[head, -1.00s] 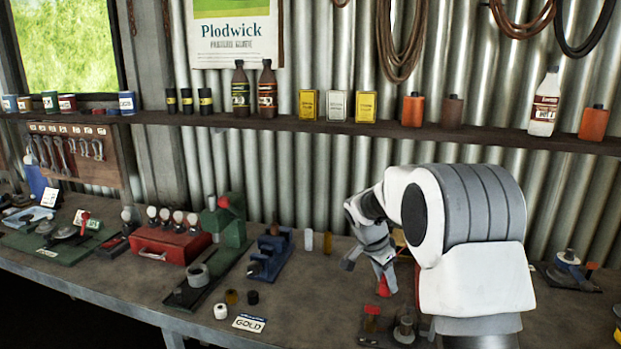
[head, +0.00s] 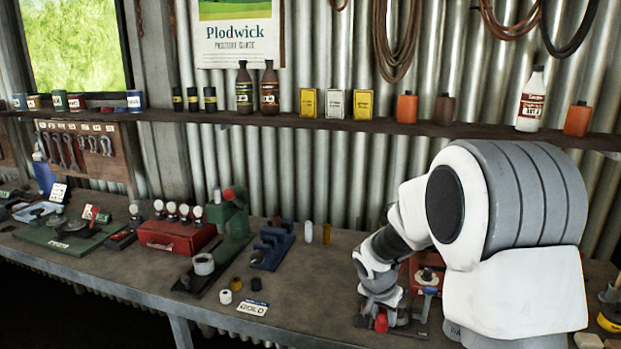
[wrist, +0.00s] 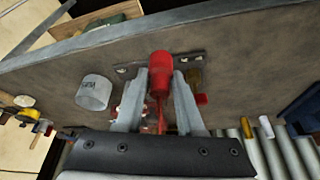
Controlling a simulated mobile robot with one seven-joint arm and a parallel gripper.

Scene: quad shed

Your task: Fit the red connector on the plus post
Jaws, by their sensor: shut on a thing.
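My gripper (wrist: 160,85) is shut on the red connector (wrist: 160,68), which lies between its two grey fingers in the wrist view. In the head view my gripper (head: 379,300) is low over the right part of the bench, with the red connector (head: 381,322) at its lower end. A dark flat plate (wrist: 130,68) with holes shows behind the connector in the wrist view. A brass-coloured piece (wrist: 194,77) and a small red piece (wrist: 202,99) are beside the right finger. I cannot tell which piece is the plus post, or whether the connector touches one.
A grey cylinder (wrist: 93,92) stands left of my fingers in the wrist view. In the head view a post-like tool (head: 427,295) is close right of my gripper. A blue fixture (head: 271,247) and a GOLD card (head: 253,308) are left; bare bench lies between.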

